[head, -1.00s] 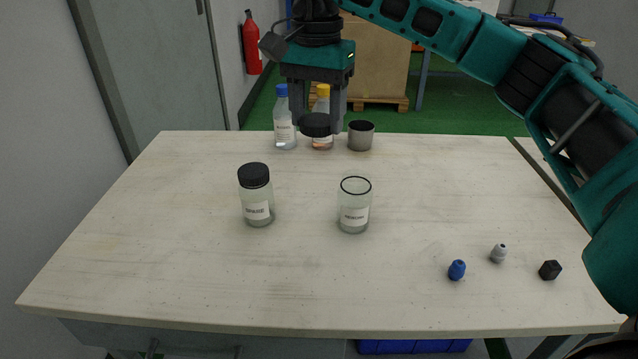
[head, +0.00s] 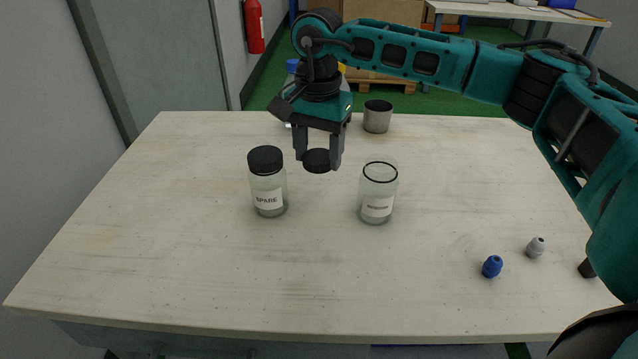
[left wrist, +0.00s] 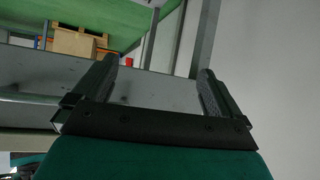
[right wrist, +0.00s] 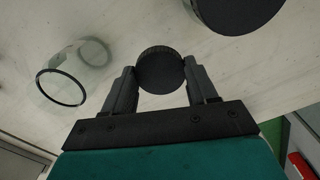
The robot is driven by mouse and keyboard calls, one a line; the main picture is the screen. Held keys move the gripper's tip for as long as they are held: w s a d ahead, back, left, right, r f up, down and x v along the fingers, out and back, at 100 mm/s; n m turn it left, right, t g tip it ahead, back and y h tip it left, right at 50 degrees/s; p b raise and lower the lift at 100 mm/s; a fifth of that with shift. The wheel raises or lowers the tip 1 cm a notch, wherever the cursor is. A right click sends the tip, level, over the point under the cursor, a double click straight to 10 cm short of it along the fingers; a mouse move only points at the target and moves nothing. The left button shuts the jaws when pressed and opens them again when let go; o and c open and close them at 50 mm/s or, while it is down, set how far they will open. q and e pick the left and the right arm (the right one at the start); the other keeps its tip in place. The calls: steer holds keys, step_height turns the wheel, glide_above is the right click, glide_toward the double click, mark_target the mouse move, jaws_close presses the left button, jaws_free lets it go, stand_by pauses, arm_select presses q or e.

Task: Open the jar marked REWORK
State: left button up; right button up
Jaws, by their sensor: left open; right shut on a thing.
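The open glass jar (head: 378,194) stands upright on the table, its black-edged mouth uncovered. Its label is too blurred to read surely. My right gripper (head: 318,163) is shut on a black lid (head: 316,160), left of the open jar's mouth and apart from it. In the right wrist view the lid (right wrist: 160,70) sits between the fingertips, with the open jar (right wrist: 75,75) to the left. A second jar (head: 268,183), marked SPARE, stands left of the gripper with its black lid on. My left gripper (left wrist: 157,75) is open and empty, away from the jars.
A metal cup (head: 377,116) stands at the table's back edge, beside bottles mostly hidden by my right arm. A blue piece (head: 492,266), a grey piece (head: 535,247) and a black piece (head: 587,268) lie at right. The front middle of the table is clear.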

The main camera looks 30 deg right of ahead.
mark_target(318, 193)
step_height(318, 193, down, 6)
steer(key=shift+r+b, duration=0.1)
steer(key=shift+b, duration=0.5)
steer(key=shift+f, duration=0.45)
steer(key=shift+f, duration=0.2)
steer(key=o, duration=1.2)
steer(key=shift+r, duration=0.1)
steer(key=shift+c, duration=0.2)
